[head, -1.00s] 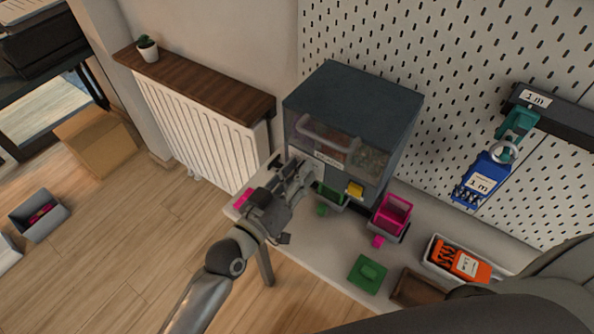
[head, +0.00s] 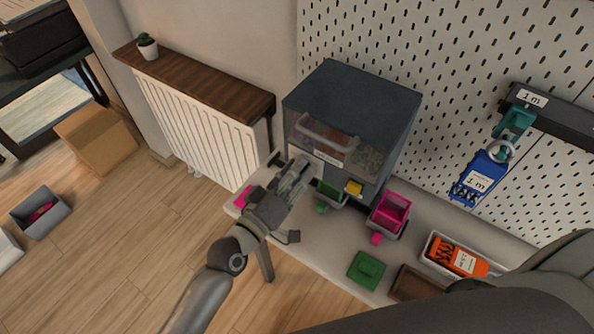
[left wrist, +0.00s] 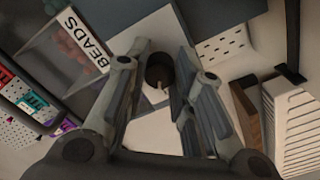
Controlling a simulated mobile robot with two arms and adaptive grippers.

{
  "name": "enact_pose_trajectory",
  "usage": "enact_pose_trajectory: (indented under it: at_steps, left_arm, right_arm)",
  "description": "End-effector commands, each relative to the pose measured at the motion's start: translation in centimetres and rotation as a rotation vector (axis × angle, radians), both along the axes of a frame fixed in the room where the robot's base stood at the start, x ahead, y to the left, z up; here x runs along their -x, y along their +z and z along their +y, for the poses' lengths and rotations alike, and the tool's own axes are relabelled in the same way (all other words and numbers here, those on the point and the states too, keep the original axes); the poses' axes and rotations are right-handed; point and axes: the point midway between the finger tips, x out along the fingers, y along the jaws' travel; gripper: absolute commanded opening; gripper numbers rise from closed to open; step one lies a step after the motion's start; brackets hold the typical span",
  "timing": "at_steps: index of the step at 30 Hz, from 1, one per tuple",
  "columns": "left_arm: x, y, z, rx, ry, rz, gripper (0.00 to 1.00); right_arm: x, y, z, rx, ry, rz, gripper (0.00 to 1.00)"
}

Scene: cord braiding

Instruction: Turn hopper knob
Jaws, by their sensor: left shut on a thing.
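The dark blue-grey hopper (head: 352,97) stands on the bench against the pegboard, with a clear front and a label that reads "BEADS" in the left wrist view. My left gripper (head: 303,166) is at the hopper's lower left front. In the left wrist view, the dark round hopper knob (left wrist: 158,72) sits between the fingertips of my left gripper (left wrist: 160,84), which is shut on it. In the head view the gripper hides the knob. My right gripper is out of view.
Under the hopper are a green bin (head: 331,194) and a yellow piece (head: 354,188). A pink bin (head: 392,212), a green lid (head: 366,270) and a tray with an orange item (head: 457,256) stand to the right. A radiator (head: 203,135) is at the left.

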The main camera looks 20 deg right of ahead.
Motion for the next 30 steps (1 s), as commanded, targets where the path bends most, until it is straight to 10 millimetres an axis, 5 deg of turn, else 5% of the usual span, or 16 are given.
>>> enact_pose_trajectory:
  at_steps: [10,11,15,30]
  left_arm:
    - [0.0,0.0,0.0,0.001,0.001,0.002,0.00]
    - [0.0,0.0,0.0,0.001,0.001,0.002,0.27]
    - [0.0,0.0,0.0,0.000,0.001,0.001,0.45]
    - [1.0,-0.2,1.4,-0.003,0.000,0.002,0.46]
  right_arm:
    - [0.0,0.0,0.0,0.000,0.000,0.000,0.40]
    - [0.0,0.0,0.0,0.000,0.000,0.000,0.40]
    - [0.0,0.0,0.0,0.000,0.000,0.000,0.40]
    - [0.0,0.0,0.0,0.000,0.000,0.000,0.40]
